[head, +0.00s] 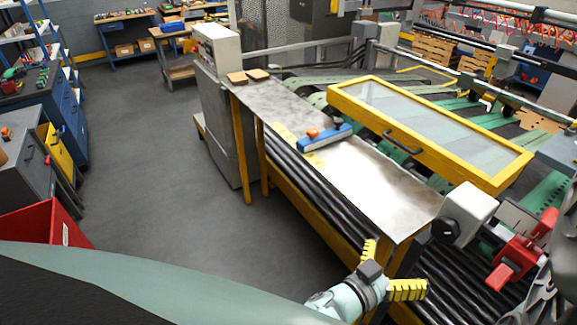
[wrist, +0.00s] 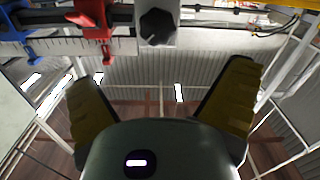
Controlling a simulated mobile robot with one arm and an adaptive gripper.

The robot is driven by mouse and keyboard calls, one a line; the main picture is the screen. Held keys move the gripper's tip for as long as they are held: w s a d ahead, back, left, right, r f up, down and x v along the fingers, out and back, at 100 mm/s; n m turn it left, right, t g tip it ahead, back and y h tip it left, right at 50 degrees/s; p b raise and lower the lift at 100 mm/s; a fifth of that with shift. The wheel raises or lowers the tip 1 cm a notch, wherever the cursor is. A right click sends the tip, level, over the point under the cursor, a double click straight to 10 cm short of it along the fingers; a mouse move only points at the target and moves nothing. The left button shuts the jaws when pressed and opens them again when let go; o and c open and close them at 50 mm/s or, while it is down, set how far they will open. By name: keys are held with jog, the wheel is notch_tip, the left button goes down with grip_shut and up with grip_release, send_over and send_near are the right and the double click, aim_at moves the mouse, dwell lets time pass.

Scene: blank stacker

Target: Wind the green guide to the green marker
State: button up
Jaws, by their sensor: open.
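My gripper (head: 398,268) is open and empty, its yellow fingers spread, at the near end of the machine; its fingers also show in the wrist view (wrist: 163,82). A black knob (head: 445,229) sits on a pale housing (head: 468,210) beyond and to the right of my gripper. In the wrist view the knob (wrist: 157,26) is at the top, apart from both fingers. Left of it are a red guide (wrist: 95,22) and a blue guide (wrist: 18,25) by a graduated scale (wrist: 70,47). I cannot make out a green guide or green marker.
A steel table (head: 350,178) holds a blue block with an orange part (head: 324,136). A yellow-framed guard (head: 430,130) lies behind it. Dark rollers (head: 310,180) run along the near side. A red bin (head: 45,230) stands at left; the grey floor (head: 160,150) between is clear.

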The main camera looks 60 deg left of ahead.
aim_at(442, 232)
jog(key=w+b, duration=0.1)
jog(key=w, duration=0.9)
jog(key=w+d+b, duration=0.1)
jog(key=w, duration=0.5)
jog(key=shift+b, duration=0.35)
jog(key=shift+r, duration=0.1)
jog(key=c, duration=1.2)
